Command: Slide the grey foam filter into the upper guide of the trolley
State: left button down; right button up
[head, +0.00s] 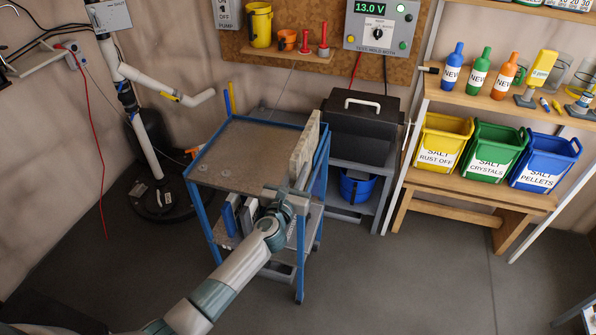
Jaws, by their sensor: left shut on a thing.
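The trolley (240,150) has a blue frame and a worn grey-brown top, and stands in the middle of the head view. A pale grey-beige slab, which looks like the foam filter (303,150), stands on edge along the trolley's right side, rising above the top. My left gripper (298,188) is shut on its near end. The fingertips are small and partly hidden by the wrist. I cannot make out the upper guide, or whether the filter touches it. My right gripper is not in view.
Blue and grey upright panels (230,214) sit below the trolley top, partly behind my arm. A black toolbox (362,125) stands on a grey bench behind, with a blue bucket (356,188) below. Shelves with coloured bins (444,142) are at right. The right floor is clear.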

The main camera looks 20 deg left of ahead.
pick_arm(q)
jog(key=shift+w, duration=0.15)
jog(key=shift+w+d+b, duration=0.1)
jog(key=shift+w+b, duration=0.35)
jog(key=shift+w, duration=1.7)
jog(key=shift+w+b, duration=0.3)
jog(key=shift+w, duration=0.55)
jog(key=shift+w+b, duration=0.4)
jog(key=shift+w, duration=1)
jog(key=shift+w+d, duration=0.1)
